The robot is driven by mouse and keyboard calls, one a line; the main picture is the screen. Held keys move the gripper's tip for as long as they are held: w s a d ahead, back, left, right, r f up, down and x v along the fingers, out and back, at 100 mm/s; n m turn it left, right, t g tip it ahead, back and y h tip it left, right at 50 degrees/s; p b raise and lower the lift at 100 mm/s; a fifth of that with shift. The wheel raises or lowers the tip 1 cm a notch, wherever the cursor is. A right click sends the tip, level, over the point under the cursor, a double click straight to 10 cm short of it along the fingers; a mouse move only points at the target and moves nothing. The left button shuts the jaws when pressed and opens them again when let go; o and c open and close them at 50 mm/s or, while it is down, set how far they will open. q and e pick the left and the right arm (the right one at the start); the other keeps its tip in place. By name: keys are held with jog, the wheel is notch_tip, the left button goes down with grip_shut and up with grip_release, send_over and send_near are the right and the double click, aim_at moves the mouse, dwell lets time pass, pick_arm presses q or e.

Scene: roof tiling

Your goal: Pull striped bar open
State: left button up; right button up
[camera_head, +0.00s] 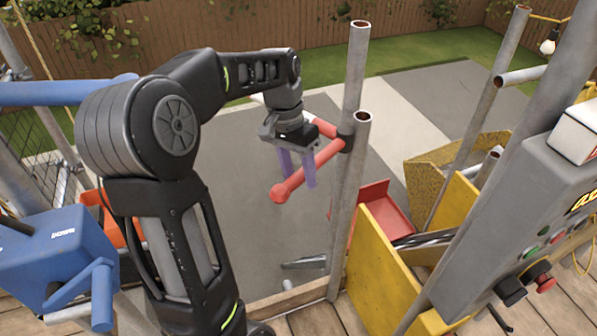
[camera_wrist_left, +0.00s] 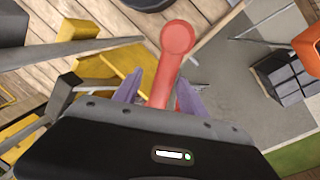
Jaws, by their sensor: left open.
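A red bar with a round knob (camera_head: 280,193) reaches out from a dark clamp (camera_head: 345,143) on the upright scaffold poles. A second section with red and white parts (camera_head: 322,126) runs back from the same clamp, partly hidden behind my left gripper. My left gripper (camera_head: 298,178) has purple fingers, is open and points down over the red bar near its knob end. In the left wrist view the red bar (camera_wrist_left: 177,48) passes between the two open fingers (camera_wrist_left: 160,80), its knob beyond them. Contact cannot be made out. My right gripper is not in view.
Two steel poles (camera_head: 356,75) stand just right of my left gripper. A yellow panel (camera_head: 370,265), a red tray (camera_head: 383,208) and a grey control box (camera_head: 520,215) lie to the right. A blue machine (camera_head: 50,255) is at left.

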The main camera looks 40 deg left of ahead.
pick_arm(q)
jog(key=shift+a+r, duration=0.1)
jog(key=shift+r, duration=0.35)
jog(key=r, duration=0.4)
jog(key=shift+a, duration=0.4)
jog(key=shift+a+r+p, duration=0.1)
jog(key=shift+r+p, duration=0.4)
jog(key=shift+r, duration=0.4)
jog(key=shift+a+r+p, duration=0.15)
jog(key=shift+r+p, duration=0.4)
jog(key=shift+p, duration=0.05)
jog(key=shift+f, duration=0.1)
jog(key=shift+s, duration=0.1)
